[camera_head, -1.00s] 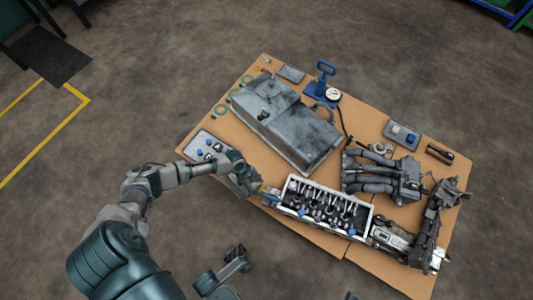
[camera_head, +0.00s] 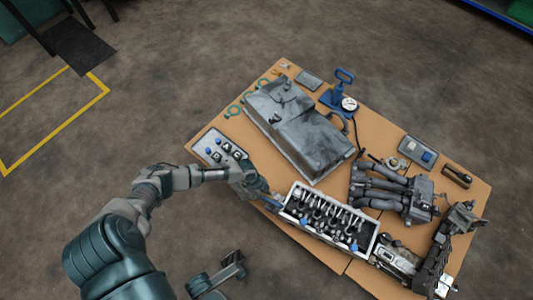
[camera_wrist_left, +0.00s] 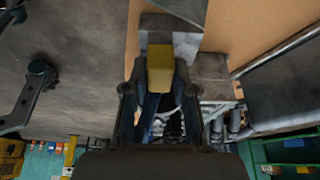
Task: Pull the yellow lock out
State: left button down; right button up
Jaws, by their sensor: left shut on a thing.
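The yellow lock (camera_wrist_left: 159,68) shows in the left wrist view as a small yellow block between my fingertips. My left gripper (camera_wrist_left: 158,90) is shut on it, with one finger on each side. A grey block lies just behind the lock in that view. In the head view my left gripper (camera_head: 260,190) is at the left end of the white-framed engine block (camera_head: 330,212). The lock cannot be made out there, as the gripper covers that spot.
The brown tabletop (camera_head: 385,140) holds a large grey metal cover (camera_head: 298,125), dark manifold pipes (camera_head: 390,190) and a blue press with a gauge (camera_head: 340,90). A small panel with blue knobs (camera_head: 220,146) lies near my left forearm.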

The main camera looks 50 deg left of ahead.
pick_arm(q)
jog(key=shift+s+a+r, duration=0.1)
jog(key=shift+s+a, duration=0.05)
jog(key=shift+a, duration=0.3)
jog(key=shift+a+r, duration=0.1)
jog(key=shift+a, duration=0.05)
jog(key=c, duration=0.9)
grip_release()
jog(key=shift+r, duration=0.1)
jog(key=shift+c, duration=0.2)
jog(key=shift+s, duration=0.1)
jog(key=v, duration=1.1)
jog(key=shift+a+r, duration=0.25)
